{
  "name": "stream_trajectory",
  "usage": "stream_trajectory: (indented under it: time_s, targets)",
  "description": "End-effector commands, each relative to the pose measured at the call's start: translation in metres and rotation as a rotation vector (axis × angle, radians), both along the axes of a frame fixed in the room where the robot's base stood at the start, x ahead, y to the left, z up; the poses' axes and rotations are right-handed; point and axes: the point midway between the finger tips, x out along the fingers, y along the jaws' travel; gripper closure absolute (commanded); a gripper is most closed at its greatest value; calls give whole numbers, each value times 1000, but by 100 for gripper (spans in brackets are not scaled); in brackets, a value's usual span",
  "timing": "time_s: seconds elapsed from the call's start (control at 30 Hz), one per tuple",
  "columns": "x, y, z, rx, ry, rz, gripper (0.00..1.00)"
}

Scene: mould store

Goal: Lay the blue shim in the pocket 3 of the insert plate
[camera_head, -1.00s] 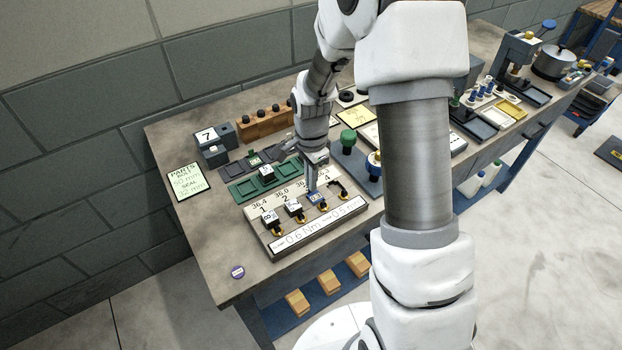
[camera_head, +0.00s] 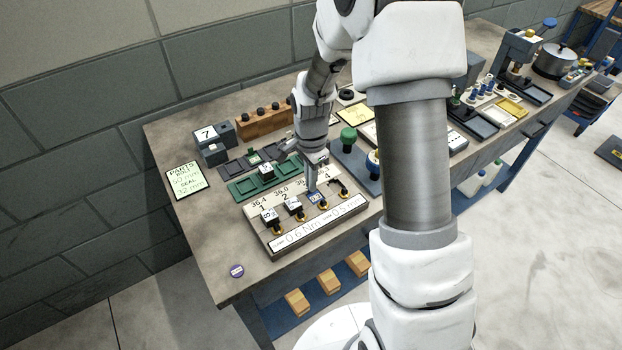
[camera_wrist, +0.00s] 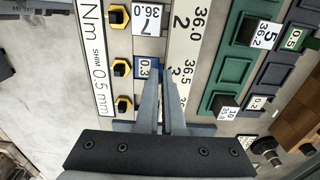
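The insert plate (camera_head: 283,238) lies near the front of the bench, with places numbered 1 to 4. The blue shim (camera_head: 316,198), marked 0.3, is at the third place, between the white block at place 2 and the black part at place 4. The shim also shows in the wrist view (camera_wrist: 144,67). My gripper (camera_head: 312,190) points down at the shim. In the wrist view its fingertips (camera_wrist: 160,68) are close together at the shim's edge and seem shut on it. The fingers hide part of the shim and pocket 3, so I cannot tell if it lies flat.
White-topped blocks stand at place 1 (camera_head: 269,217) and place 2 (camera_head: 293,205). Yellow-and-black knobs line the plate's front. A green tray (camera_head: 243,188) lies just behind. A green-knobbed tool (camera_head: 348,136) stands to the right. The bench is bare around the purple disc (camera_head: 237,271).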

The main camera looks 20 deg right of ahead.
Motion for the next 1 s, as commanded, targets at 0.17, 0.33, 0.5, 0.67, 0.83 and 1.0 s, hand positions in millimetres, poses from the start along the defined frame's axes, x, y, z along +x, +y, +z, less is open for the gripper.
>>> stream_trajectory:
  time_s: [0.17, 0.33, 0.5, 0.67, 0.83, 1.0]
  targets:
    - [0, 0, -5, 0, 0, 0, 100]
    - [0, 0, -8, 0, 0, 0, 100]
    - [0, 0, -10, 0, 0, 0, 100]
    - [0, 0, -10, 0, 0, 0, 100]
    - [0, 0, -10, 0, 0, 0, 79]
    - [0, 0, -10, 0, 0, 0, 60]
